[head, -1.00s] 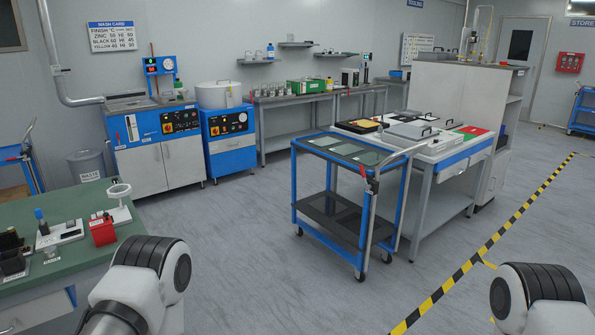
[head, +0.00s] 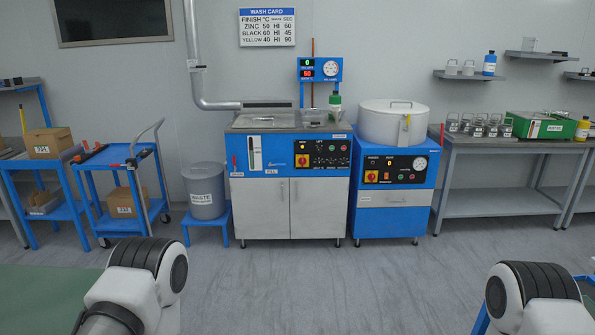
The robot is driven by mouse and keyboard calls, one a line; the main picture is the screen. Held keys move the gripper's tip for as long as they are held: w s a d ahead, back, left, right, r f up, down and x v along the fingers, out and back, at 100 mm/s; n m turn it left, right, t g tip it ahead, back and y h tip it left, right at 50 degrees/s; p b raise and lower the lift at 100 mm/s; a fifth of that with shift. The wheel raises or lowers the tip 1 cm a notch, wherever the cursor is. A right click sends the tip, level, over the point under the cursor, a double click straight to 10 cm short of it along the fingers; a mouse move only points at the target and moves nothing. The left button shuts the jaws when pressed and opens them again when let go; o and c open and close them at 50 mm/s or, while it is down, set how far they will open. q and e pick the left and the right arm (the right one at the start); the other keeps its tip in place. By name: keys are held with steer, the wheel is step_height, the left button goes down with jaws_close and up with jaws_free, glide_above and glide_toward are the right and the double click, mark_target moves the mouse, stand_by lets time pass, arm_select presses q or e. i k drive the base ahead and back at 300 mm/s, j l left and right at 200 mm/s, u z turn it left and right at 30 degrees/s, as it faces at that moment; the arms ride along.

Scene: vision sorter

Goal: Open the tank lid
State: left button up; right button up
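A blue and white wash unit (head: 290,157) with a steel top stands against the far wall, ahead of me. A flat grey panel (head: 264,121), which looks like a tank lid, lies level on the left part of its top; it looks shut. Right of it, a blue cabinet (head: 393,182) carries a round white drum (head: 382,128) with a flat round lid (head: 393,107) and a handle; that lid looks closed. Only my upper arm parts show at the lower left and lower right. Both grippers are out of view, far from the units.
A grey waste bin (head: 204,192) on a low blue stand and a blue trolley (head: 118,190) are left of the wash unit. A steel bench (head: 500,178) is at right. A green surface (head: 45,300) is at near left. The floor ahead is clear.

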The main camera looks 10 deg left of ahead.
mark_target(244, 120)
steer(key=i+j, duration=0.2)
steer(key=i, duration=0.35)
steer(key=i+j+u, duration=0.1)
steer(key=i+j, duration=0.15)
steer(key=i, duration=0.25)
steer(key=i+j, duration=0.2)
steer(key=i, duration=0.35)
steer(key=i+j+u, duration=0.1)
steer(key=i, duration=0.45)
steer(key=i+j, duration=0.2)
steer(key=i, duration=0.35)
steer(key=j+u, duration=0.05)
